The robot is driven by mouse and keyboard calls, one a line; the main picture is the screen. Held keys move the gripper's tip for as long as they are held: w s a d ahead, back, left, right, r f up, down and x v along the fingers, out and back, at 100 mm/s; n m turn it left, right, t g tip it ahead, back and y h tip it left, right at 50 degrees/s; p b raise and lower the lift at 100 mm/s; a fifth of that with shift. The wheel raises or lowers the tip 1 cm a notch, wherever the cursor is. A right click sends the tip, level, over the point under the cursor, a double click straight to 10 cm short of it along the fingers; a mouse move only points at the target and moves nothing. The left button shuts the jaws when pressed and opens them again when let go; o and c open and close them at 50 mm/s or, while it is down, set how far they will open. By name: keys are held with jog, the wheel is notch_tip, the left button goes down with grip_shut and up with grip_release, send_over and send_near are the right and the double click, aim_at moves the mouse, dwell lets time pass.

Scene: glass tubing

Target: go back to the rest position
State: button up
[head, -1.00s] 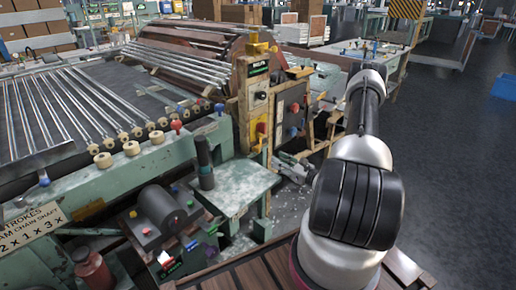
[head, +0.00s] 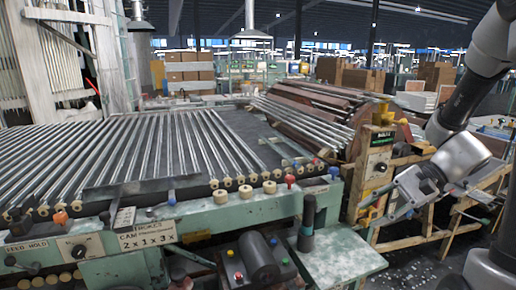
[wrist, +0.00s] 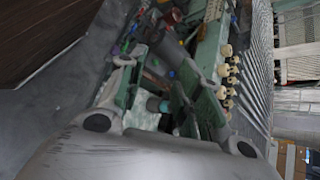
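My gripper (head: 380,207) hangs at the right of the head view, pointing down and left, beside the yellow control post of the machine. In the wrist view its two fingers (wrist: 165,75) stand apart with nothing held between them. Beyond them I see the machine's green frame and pale knobs, tilted and blurred. My arm comes down from the upper right of the head view, bent at the wrist. No part of the gripper clearly touches the machine.
Long glass tubes (head: 130,150) lie in a row on the machine bed. A dark upright cylinder (head: 307,222) stands on a worn green shelf (head: 340,262). The yellow control post (head: 376,170) and wooden framing (head: 437,222) are close to the gripper. Cardboard boxes (head: 187,72) stand behind.

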jog(key=s+d+r+n+t+h, duration=0.4)
jog(key=s+d+r+n+h, duration=0.4)
jog(key=s+r+n+h, duration=0.2)
jog(key=shift+s+r, duration=0.3)
jog(key=shift+s, duration=0.35)
jog(key=shift+d, duration=0.1)
dwell(2.9)
